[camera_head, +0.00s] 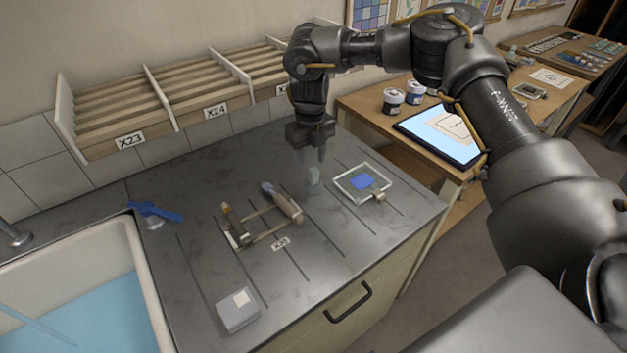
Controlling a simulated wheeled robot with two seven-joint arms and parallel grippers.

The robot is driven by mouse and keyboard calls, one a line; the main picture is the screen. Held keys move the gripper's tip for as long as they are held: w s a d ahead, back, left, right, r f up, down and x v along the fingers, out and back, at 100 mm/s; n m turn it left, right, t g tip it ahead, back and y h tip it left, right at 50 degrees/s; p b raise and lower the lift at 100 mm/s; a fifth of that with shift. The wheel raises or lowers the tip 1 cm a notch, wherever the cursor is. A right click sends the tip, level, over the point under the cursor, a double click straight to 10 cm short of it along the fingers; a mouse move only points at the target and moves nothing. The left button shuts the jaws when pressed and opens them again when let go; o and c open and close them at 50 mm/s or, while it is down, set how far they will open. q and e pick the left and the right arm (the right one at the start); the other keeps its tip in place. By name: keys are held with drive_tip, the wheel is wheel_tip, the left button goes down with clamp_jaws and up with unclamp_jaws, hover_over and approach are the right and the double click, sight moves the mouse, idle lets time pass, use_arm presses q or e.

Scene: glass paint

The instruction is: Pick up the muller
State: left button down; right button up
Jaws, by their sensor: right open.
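The muller (314,182) looks like a small, pale, see-through glass piece standing upright on the grey counter (190,280). My right gripper (312,155) points down from above, open, with its fingers just over or around the muller's top. I cannot tell whether they touch it. A glass slab (346,188) with a patch of blue paint (362,181) lies just right of the muller. My left gripper is not in view.
A wooden rack (262,229) with two handled tools stands left of the muller. A grey box (238,311) sits near the front edge. A sink (140,240) is at the left, and slatted shelves (190,90) run along the wall. The counter's front middle is clear.

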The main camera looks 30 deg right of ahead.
sight(314, 169)
drive_tip(key=shift+s+d+f, duration=0.1)
drive_tip(key=shift+f, duration=0.05)
drive_tip(key=shift+s+f+p, duration=0.1)
drive_tip(key=shift+f+p, duration=0.1)
drive_tip(key=shift+p, duration=0.1)
drive_tip(key=f+p, duration=0.1)
drive_tip(key=f, duration=0.2)
drive_tip(key=shift+d+f+p, duration=0.35)
drive_tip(key=shift+f, duration=0.5)
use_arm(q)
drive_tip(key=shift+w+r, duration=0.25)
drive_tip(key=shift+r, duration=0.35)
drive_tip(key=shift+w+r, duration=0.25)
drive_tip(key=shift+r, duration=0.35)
use_arm(e)
clamp_jaws()
